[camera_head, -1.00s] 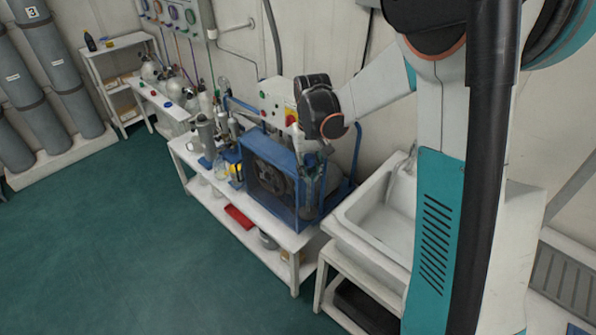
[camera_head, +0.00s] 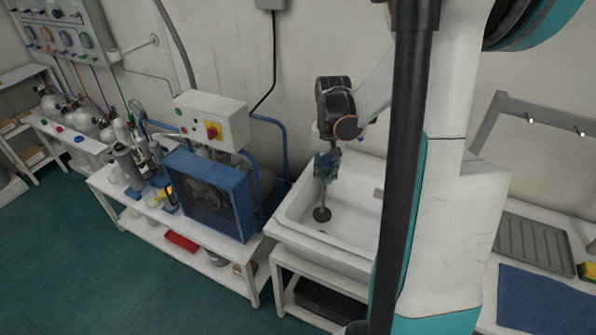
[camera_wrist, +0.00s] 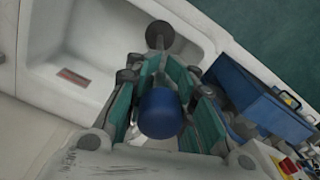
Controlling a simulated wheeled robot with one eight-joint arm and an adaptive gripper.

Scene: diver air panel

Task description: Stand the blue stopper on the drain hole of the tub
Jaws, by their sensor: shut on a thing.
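My gripper (camera_head: 323,182) points down over the white tub (camera_head: 283,232), near its left side in the head view. In the wrist view my gripper (camera_wrist: 160,92) has its teal-padded fingers closed on both sides of the blue stopper (camera_wrist: 160,113). In the wrist view the drain hole (camera_wrist: 159,36) lies beyond the stopper, towards the top edge.
The blue-framed machine (camera_head: 208,195) with a white control box (camera_head: 211,119) stands close left of the tub. The tub's walls surround the gripper. A grey ribbed tray (camera_head: 533,248) and a blue mat (camera_head: 545,300) lie to the right. My arm hides the tub's right part.

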